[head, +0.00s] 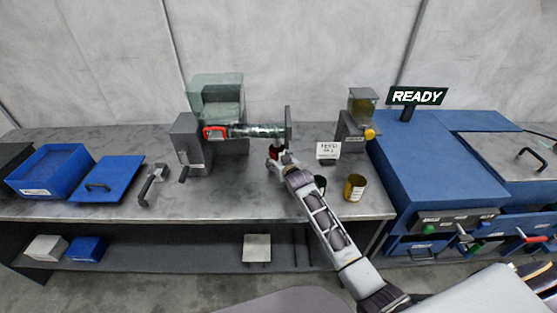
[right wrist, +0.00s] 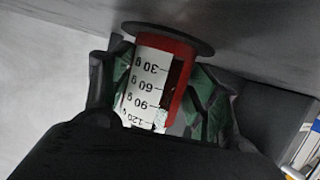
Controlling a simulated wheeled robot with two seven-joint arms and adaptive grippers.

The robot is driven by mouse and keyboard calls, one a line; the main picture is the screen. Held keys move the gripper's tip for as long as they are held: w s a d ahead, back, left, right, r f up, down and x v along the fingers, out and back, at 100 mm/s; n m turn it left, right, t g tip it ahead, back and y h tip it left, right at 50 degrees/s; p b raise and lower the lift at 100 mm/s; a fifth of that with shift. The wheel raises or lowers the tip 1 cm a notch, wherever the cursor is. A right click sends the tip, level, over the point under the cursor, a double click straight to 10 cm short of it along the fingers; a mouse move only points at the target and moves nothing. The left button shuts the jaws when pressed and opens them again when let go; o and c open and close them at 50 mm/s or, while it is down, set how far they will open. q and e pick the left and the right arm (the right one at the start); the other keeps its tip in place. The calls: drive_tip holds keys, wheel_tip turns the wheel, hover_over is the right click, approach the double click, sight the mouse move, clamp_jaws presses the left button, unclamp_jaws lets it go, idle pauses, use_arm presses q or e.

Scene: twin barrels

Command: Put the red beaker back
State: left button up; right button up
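The red beaker (right wrist: 180,88) has a white scale label marked in grams. In the right wrist view it sits between the green-padded fingers of my right gripper (right wrist: 160,95), which appear closed against both sides. A dark round disc (right wrist: 168,36) is at its low-number end; I cannot tell if it belongs to the beaker. In the head view only a small red bit of the beaker (head: 272,153) shows by my right gripper (head: 277,156), in front of the glass barrel (head: 255,130). Whether it touches the bench is unclear. My left gripper is not in view.
A yellow beaker (head: 355,187) stands right of my right forearm; a dark green one (head: 320,184) is partly hidden behind it. A small card (head: 328,150) and a dispenser (head: 361,115) stand behind. The grey barrel machine (head: 187,143) is left of my gripper. A blue lid (head: 108,180) lies further left.

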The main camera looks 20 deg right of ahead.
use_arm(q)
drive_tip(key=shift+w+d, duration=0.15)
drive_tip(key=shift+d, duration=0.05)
use_arm(e)
drive_tip(key=shift+o, duration=1.1)
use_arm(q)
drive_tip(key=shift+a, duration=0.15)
use_arm(e)
drive_tip(key=shift+r, duration=0.15)
drive_tip(key=shift+s+r, duration=0.2)
drive_tip(key=shift+s, duration=0.5)
drive_tip(key=shift+s+r, duration=0.3)
drive_tip(key=shift+s, duration=0.35)
drive_tip(key=shift+v, duration=3.55)
drive_tip(key=shift+s+r, duration=0.2)
drive_tip(key=shift+s, duration=0.4)
drive_tip(key=shift+s+r, duration=0.15)
drive_tip(key=shift+s, duration=0.2)
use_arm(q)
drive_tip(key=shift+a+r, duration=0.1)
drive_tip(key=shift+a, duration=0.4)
